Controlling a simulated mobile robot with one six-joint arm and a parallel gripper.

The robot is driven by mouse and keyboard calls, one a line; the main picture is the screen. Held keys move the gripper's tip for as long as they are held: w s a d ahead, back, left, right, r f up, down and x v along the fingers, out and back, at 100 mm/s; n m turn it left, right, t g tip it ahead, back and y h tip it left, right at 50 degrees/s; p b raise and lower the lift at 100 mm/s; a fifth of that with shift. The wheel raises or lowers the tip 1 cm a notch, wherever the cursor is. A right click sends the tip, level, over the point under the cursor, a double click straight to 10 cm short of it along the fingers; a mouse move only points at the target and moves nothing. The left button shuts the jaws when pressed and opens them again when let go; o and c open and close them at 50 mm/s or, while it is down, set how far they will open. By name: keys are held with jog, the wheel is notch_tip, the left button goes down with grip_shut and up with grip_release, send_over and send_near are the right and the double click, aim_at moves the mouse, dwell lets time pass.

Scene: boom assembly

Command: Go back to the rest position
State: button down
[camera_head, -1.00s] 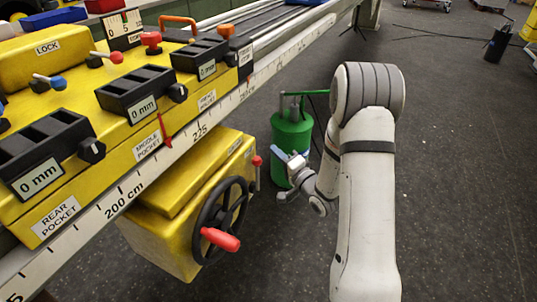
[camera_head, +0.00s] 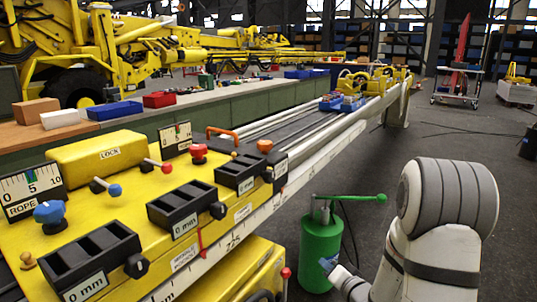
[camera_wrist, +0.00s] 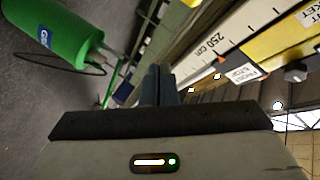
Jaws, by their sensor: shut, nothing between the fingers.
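My gripper (camera_wrist: 159,72) shows in the wrist view with its two dark fingers together and nothing between them. In the head view only the tip of my gripper (camera_head: 328,265) shows at the lower middle, in front of the green cylinder (camera_head: 320,245); the rest of it is out of frame or behind my arm. My arm stands folded at the right of the head view. The yellow control bench (camera_head: 110,160) is to the left of my gripper, apart from it.
The green cylinder also shows in the wrist view (camera_wrist: 60,35), with a dark hose. The bench carries black pockets, coloured levers and a long scale rail (camera_wrist: 235,40). Blue (camera_head: 115,110) and red bins (camera_head: 159,99) stand behind it. Open floor (camera_head: 440,140) lies at the right.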

jog(key=s+d+r+n+g+h+p, duration=0.1)
jog(key=s+d+r+g+h+p, duration=0.25)
jog(key=r, duration=0.55)
jog(key=s+a+r+n+g+h+p, duration=0.1)
jog(key=s+r+n+g+h+p, duration=0.2)
jog(key=r+p, duration=0.5)
jog(key=s+a+r+n+g+p, duration=0.1)
jog(key=s+a+r+g+p, duration=0.1)
jog(key=s+r, duration=0.5)
jog(key=s+a+r+n+g+p, duration=0.1)
jog(key=s+r+p, duration=0.4)
jog(key=s, duration=0.8)
jog(key=shift+a+r+g+y, duration=0.45)
jog(key=shift+a+r+g, duration=0.4)
jog(key=shift+g, duration=0.4)
